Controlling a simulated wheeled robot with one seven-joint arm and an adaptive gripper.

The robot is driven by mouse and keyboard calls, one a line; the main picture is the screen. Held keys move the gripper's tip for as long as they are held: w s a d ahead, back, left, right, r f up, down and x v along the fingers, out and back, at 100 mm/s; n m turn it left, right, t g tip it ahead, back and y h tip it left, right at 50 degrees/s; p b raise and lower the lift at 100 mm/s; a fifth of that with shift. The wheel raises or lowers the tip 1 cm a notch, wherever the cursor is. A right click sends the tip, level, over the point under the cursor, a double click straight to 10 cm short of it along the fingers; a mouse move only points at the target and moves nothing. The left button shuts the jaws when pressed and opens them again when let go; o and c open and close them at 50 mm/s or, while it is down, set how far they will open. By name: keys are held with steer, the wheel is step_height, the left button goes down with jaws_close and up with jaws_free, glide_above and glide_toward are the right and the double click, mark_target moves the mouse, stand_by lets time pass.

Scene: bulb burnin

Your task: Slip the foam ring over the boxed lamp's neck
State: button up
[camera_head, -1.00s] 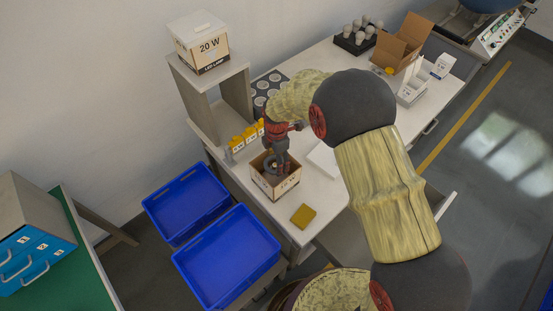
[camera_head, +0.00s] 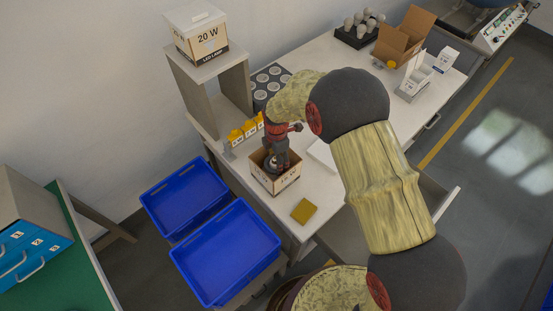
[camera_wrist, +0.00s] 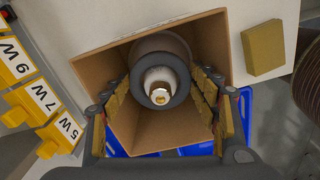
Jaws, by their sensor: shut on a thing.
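The open cardboard box (camera_head: 275,186) stands on the table and surrounds the lamp in the wrist view (camera_wrist: 105,68). The lamp (camera_wrist: 160,78) points its pale neck and brass-coloured tip up at the wrist camera. The dark grey foam ring (camera_wrist: 160,45) encircles this neck in the wrist view; how far down it sits I cannot tell. My gripper (camera_wrist: 161,98) points down into the box, its two padded fingers on either side of the ring, shut on it. In the head view my gripper (camera_head: 279,160) partly covers the box's opening.
A mustard-coloured pad (camera_head: 304,211) lies beside the box. Yellow wattage-labelled blocks (camera_head: 246,130) stand behind it, near a grey shelf (camera_head: 197,98) carrying a 20 W carton (camera_head: 203,44). Blue crates (camera_head: 228,252) sit below the table's left edge. A white tray (camera_head: 321,154) lies right of my gripper.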

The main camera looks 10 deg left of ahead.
steer(key=shift+f, duration=0.45)
steer(key=o, duration=0.8)
steer(key=shift+r, duration=0.1)
steer(key=shift+r, duration=0.1)
step_height(320, 180, up, 12)
steer(key=shift+f, duration=0.1)
stand_by(0.4)
